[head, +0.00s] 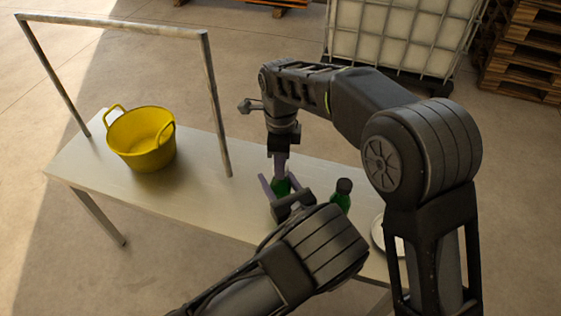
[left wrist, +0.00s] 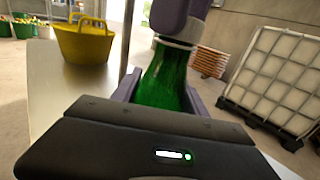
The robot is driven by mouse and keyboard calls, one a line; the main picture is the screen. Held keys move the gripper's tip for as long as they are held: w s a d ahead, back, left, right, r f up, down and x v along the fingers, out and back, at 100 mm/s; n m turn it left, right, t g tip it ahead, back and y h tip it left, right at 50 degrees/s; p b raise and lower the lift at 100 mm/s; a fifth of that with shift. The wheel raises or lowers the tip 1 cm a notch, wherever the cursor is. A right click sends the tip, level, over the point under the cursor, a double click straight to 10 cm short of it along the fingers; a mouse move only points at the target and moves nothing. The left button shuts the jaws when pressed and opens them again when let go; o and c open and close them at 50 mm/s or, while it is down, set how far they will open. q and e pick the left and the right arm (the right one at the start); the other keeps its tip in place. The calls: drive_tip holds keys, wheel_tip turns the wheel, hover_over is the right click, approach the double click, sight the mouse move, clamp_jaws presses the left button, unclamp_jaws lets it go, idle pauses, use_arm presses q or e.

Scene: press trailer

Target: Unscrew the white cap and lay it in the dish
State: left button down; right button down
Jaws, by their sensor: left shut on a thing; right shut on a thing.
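A green bottle (head: 281,187) stands upright on the table, mostly hidden between my grippers; it fills the middle of the left wrist view (left wrist: 166,80). My left gripper (head: 278,186) is shut on the bottle's body. My right gripper (head: 280,166) points down from above, shut on the white cap at the bottle's top. A white edge of the cap (left wrist: 176,43) shows below the right fingers in the left wrist view; the rest is covered. The pale dish (head: 379,236) lies on the table at the right, partly hidden behind my right arm.
A second green bottle (head: 341,195) with a dark cap stands right of the held one. A yellow tub (head: 142,140) sits on the table (head: 205,190) at the left, under a metal frame (head: 218,115). The table between tub and grippers is clear.

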drive_tip(key=n, duration=0.5)
drive_tip(key=shift+n, duration=0.4)
drive_tip(key=n, duration=0.5)
drive_tip(key=shift+n, duration=0.4)
drive_tip(key=n, duration=0.5)
drive_tip(key=shift+r+n, duration=0.1)
drive_tip(key=shift+n, duration=0.2)
drive_tip(key=n, duration=1.6)
drive_tip(key=shift+n, duration=0.3)
drive_tip(key=n, duration=1.3)
drive_tip(key=shift+r, duration=0.1)
drive_tip(key=shift+r, duration=0.25)
drive_tip(key=shift+r, duration=0.85)
